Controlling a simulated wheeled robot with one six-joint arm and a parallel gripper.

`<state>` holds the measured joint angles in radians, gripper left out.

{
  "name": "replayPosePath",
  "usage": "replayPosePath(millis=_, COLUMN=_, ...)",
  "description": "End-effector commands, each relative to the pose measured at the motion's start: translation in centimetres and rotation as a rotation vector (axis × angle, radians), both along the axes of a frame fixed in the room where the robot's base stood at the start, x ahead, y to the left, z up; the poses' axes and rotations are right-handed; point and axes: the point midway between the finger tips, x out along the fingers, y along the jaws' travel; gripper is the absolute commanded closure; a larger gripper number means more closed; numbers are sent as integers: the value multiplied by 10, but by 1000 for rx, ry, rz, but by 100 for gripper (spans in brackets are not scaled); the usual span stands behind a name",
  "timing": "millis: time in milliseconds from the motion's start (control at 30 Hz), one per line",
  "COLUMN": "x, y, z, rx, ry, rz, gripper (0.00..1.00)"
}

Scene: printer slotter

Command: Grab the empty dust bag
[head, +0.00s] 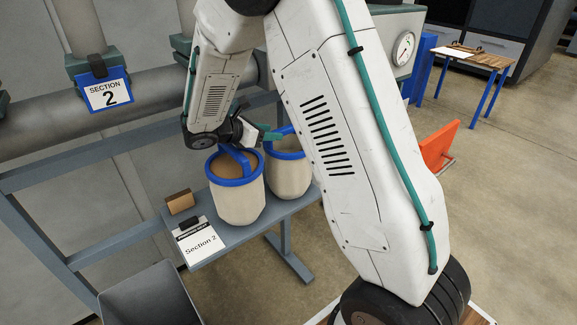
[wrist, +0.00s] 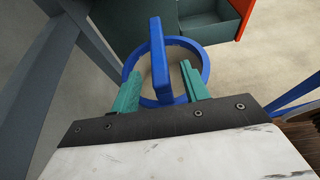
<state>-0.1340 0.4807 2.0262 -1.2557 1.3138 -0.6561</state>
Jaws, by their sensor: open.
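Two cream dust bags with blue rims and blue handles stand side by side on a grey shelf (head: 282,205). The front-left bag (head: 238,202) holds brown dust. The rear-right bag (head: 289,179) is partly hidden by my arm, and its inside looks pale in the wrist view. My gripper (head: 269,135) is at the rear-right bag's handle. In the wrist view its teal fingers (wrist: 161,86) are open, one on each side of that blue handle (wrist: 159,58), with the blue rim below. I cannot tell whether either finger touches the handle.
The brown-filled bag's blue handle (wrist: 297,92) is close at the lower right of the wrist view. A small cardboard block (head: 180,201) and a "Section 2" clipboard (head: 201,240) lie at the shelf's left end. A grey bin (head: 150,296) stands below. Frame beams border the shelf.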

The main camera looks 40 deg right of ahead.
Motion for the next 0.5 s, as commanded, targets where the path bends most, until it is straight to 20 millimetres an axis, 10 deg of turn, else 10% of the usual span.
replayPosePath(millis=500, x=2, y=-47, z=-19, rx=1, ry=-1, rz=-1, gripper=55)
